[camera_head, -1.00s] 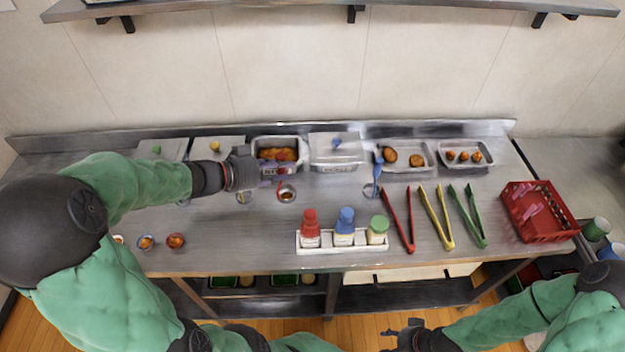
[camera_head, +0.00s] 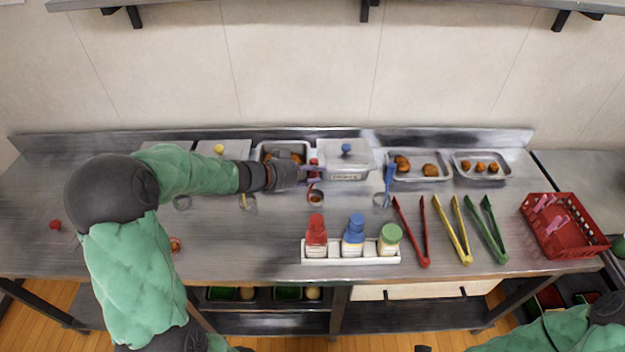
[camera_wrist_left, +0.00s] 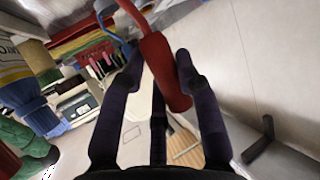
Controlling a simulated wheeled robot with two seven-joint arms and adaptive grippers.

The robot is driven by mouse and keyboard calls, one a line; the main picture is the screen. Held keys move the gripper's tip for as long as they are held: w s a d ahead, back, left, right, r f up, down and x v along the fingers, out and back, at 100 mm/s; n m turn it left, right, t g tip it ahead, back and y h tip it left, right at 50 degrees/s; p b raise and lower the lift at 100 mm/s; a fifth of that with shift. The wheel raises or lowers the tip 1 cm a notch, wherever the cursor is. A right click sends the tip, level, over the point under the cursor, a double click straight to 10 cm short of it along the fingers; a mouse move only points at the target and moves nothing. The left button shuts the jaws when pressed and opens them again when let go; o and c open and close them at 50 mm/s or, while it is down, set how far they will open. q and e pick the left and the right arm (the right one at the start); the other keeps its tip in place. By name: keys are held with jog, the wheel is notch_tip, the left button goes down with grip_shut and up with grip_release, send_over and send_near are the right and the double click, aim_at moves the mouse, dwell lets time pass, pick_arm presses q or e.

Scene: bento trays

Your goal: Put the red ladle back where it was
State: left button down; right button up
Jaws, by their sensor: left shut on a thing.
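The red ladle (camera_head: 316,199) stands in front of the open container of brown food (camera_head: 268,152). Its round bowl is low, near the counter, and its red handle rises at my left gripper (camera_head: 313,175). In the left wrist view the red handle (camera_wrist_left: 160,62) passes between the dark fingers of my left gripper (camera_wrist_left: 160,75), which is shut on it. I cannot tell whether the bowl touches the counter. My right gripper is out of view; only part of my right arm shows at the lower right.
A lidded container with a blue knob (camera_head: 346,149) and a blue ladle (camera_head: 390,178) are to the right. A rack of sauce bottles (camera_head: 350,257) stands in front. Red (camera_head: 410,232), yellow and green tongs lie right of it. A red basket (camera_head: 565,225) is at far right.

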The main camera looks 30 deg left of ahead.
pick_arm(q)
jog(key=shift+f+b, duration=0.35)
jog(key=shift+f, duration=0.45)
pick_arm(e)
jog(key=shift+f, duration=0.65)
pick_arm(q)
jog(key=shift+r, duration=0.1)
jog(key=c, duration=0.9)
grip_release()
jog(key=shift+f, duration=0.2)
jog(key=shift+r, duration=0.15)
